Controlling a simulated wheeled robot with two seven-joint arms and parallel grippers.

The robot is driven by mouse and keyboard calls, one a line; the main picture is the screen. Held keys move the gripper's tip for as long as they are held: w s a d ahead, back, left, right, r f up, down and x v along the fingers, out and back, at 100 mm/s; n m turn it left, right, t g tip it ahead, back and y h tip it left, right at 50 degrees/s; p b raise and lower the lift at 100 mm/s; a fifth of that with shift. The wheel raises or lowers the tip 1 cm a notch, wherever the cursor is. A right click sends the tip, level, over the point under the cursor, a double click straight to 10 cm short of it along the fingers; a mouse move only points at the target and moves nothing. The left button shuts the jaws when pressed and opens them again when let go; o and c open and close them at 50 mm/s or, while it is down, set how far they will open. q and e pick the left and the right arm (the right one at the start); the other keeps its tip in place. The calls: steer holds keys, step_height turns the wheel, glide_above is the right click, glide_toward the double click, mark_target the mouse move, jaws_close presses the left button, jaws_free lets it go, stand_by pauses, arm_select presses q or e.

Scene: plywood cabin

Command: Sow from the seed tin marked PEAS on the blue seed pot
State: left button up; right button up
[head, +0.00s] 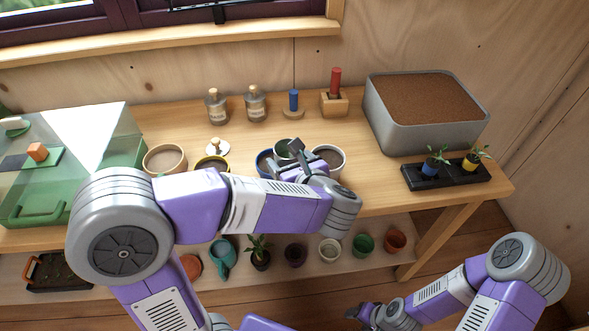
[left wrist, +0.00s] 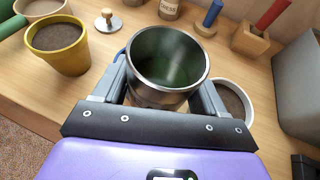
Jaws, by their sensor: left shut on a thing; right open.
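My left gripper (left wrist: 165,100) is shut on a round metal tin (left wrist: 155,98) with a shiny rim and a dark green inside. No marking on the tin can be read. It also shows in the head view (head: 287,147), near the blue seed pot (head: 263,161). The blue pot is largely hidden behind the tin and my gripper; only a sliver of blue shows left of the tin in the left wrist view (left wrist: 122,52). The tin appears close to upright. My right gripper (head: 372,314) is open and empty, low in front of the bench.
A yellow pot (left wrist: 57,42) and a pale pot (head: 165,159) stand left, a white pot (head: 330,156) right. Bottles (head: 216,106), a blue-handled tool (head: 293,101) and a red-handled one (head: 335,88) stand behind. A grey soil bin (head: 400,132) and black plant tray (head: 447,177) are right.

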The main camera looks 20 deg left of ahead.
mark_target(289, 160)
arm_select(q)
steer(key=shift+r, duration=0.1)
steer(key=shift+r+p, duration=1.05)
steer(key=shift+r, duration=0.9)
